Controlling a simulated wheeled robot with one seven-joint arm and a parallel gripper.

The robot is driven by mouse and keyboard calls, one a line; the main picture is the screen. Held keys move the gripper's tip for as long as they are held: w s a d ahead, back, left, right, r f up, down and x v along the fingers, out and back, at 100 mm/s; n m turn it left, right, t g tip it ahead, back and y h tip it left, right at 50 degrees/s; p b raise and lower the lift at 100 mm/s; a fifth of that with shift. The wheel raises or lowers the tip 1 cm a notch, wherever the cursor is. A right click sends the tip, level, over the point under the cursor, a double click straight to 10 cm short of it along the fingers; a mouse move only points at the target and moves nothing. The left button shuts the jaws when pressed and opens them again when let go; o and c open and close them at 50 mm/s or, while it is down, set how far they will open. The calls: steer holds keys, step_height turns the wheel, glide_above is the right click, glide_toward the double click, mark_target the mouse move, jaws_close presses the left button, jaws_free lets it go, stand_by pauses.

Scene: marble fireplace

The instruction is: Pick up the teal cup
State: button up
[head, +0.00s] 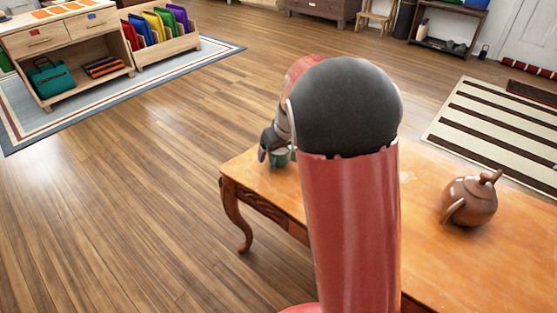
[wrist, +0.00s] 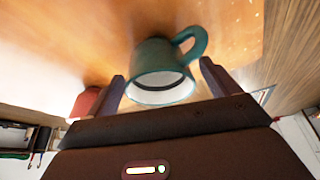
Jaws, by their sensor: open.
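The teal cup (head: 279,158) stands at the left end of the wooden table (head: 430,265), partly hidden by my gripper in the head view. In the wrist view the cup (wrist: 160,82) shows large, with its rim facing the camera and its handle at the upper right. My gripper (wrist: 162,72) is open, with one finger on each side of the cup in that view. I cannot tell whether either finger touches it. In the head view my gripper (head: 270,147) is at the cup, and my arm hides the middle of the table.
A brown teapot (head: 470,201) stands on the table to the right. A reddish object (wrist: 86,102) shows left of the cup in the wrist view; I cannot tell what it is. A striped rug (head: 490,130) lies beyond the table. The wooden floor at left is clear.

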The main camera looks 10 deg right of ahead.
steer(key=shift+w+f, duration=0.2)
steer(key=shift+f, duration=0.3)
steer(key=c, duration=1.1)
steer(key=shift+r, duration=0.1)
